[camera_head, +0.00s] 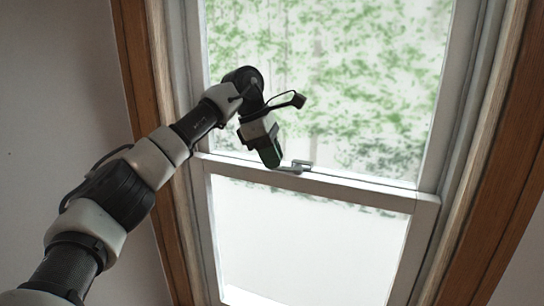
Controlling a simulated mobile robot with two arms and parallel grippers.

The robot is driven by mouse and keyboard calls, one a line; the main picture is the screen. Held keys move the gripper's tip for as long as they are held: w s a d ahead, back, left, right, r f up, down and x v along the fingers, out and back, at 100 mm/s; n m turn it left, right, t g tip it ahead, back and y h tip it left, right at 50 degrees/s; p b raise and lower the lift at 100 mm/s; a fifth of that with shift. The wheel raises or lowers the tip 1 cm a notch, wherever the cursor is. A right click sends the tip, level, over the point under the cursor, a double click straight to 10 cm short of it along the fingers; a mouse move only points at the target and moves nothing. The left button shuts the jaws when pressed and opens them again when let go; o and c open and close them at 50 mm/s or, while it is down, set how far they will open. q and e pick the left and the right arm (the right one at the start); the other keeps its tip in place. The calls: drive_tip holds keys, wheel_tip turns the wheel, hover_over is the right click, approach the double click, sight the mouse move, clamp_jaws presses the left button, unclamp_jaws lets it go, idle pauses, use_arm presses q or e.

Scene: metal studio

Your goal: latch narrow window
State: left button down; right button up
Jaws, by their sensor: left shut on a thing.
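The narrow window has a white frame, with an upper pane (340,80) and a lower pane (300,245) that meet at a horizontal rail (370,190). A small metal latch (301,164) sits on top of this rail, near its middle. My left gripper (272,160) points down at the rail and is shut on the latch's lever (288,169). The fingers hide part of the lever, and its exact angle is hard to tell. My right gripper is not in view.
Brown wooden trim (500,170) borders the window on both sides. A plain grey wall (60,90) lies to the left. Blurred green foliage shows through the upper pane. The rail to the right of the latch is clear.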

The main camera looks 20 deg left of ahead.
use_arm(q)
drive_tip(key=c, duration=1.1)
unclamp_jaws()
drive_tip(key=shift+o, duration=0.2)
drive_tip(key=shift+a+r, duration=0.15)
drive_tip(key=shift+r, duration=0.15)
drive_tip(key=b+v, duration=0.1)
drive_tip(key=v, duration=0.9)
